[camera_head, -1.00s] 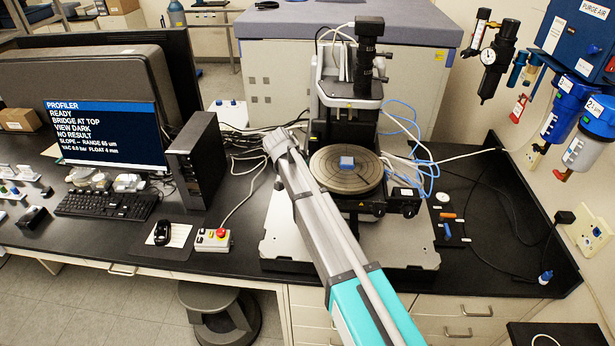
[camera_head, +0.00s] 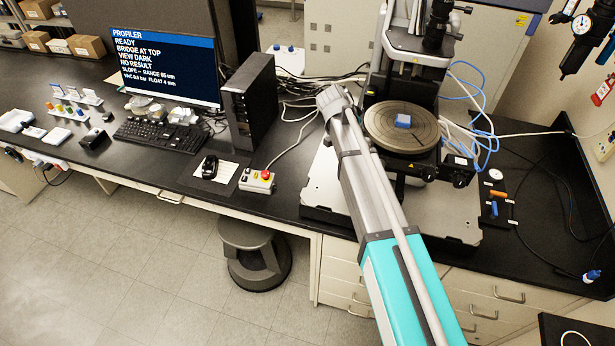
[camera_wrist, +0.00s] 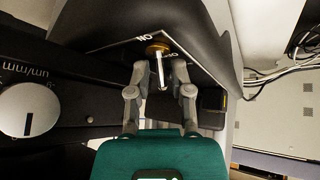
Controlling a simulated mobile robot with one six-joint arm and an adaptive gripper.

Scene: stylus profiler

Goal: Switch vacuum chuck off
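In the wrist view a metal toggle lever (camera_wrist: 161,75) sticks out of a brass collar (camera_wrist: 157,47) on a dark panel marked ON and OFF. My gripper (camera_wrist: 160,72) is open, one finger on each side of the lever, with gaps visible. I cannot tell which way the lever is thrown. The monitor (camera_head: 165,90) shows READY and a VAC line too small to read surely.
A dial (camera_wrist: 29,109) marked um/mm is at the left of the wrist view. A box with a red button (camera_head: 257,181), a mouse (camera_head: 210,167) and a black tower (camera_head: 250,102) stand left of the profiler. Cables lie behind my arm. Small tools lie to the right.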

